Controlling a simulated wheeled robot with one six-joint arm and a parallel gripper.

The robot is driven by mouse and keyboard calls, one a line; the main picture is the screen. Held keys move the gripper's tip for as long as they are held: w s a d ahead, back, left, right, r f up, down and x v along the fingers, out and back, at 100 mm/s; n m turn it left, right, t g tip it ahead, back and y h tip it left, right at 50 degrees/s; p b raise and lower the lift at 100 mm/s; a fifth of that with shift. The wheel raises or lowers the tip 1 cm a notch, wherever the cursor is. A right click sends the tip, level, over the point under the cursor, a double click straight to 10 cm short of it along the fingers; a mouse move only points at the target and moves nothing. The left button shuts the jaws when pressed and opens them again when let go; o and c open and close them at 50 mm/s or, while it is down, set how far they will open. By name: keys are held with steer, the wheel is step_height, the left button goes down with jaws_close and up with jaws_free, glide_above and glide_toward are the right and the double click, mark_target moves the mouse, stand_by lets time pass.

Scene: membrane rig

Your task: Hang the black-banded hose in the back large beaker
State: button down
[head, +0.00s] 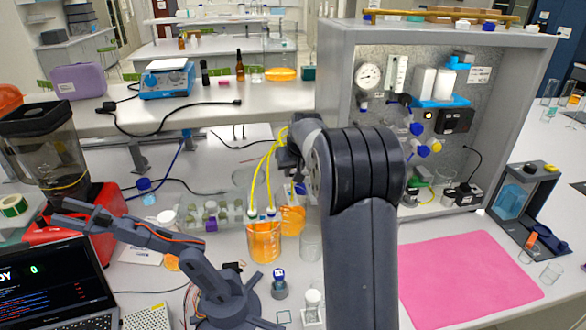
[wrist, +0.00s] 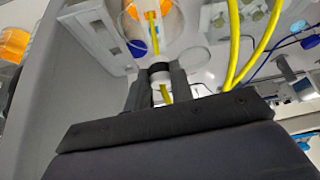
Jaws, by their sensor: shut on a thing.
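My gripper (wrist: 160,85) is shut on the black-banded hose. Its black band (wrist: 159,68) and a white collar sit between the fingers in the wrist view. The hose's yellow end (wrist: 152,28) reaches away from the fingers, in line with a clear glass vessel (wrist: 172,30); I cannot tell whether it is inside. In the head view a front beaker (head: 264,245) holds orange liquid, with yellow hoses (head: 268,180) rising from it. Another beaker with orange liquid (head: 292,220) stands behind it to the right, partly hidden. My arm hides the fingertips there.
An empty clear beaker (head: 310,243) stands right of the orange ones. A rack of capped vials (head: 210,215) is to the left, near a small dark robot arm (head: 215,280). A grey rig cabinet (head: 480,110) stands at right. The pink mat (head: 465,275) is bare.

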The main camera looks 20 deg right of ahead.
mark_target(292, 195)
steer(key=shift+f+b, duration=2.7)
steer(key=shift+f, duration=1.5)
steer(key=c, duration=1.2)
jaws_free()
steer(key=shift+o, duration=0.2)
steer(key=shift+s+r, duration=0.1)
steer(key=b+v, duration=0.2)
steer(key=v, duration=0.8)
steer(key=shift+s+r, duration=0.15)
steer(key=shift+r, duration=0.15)
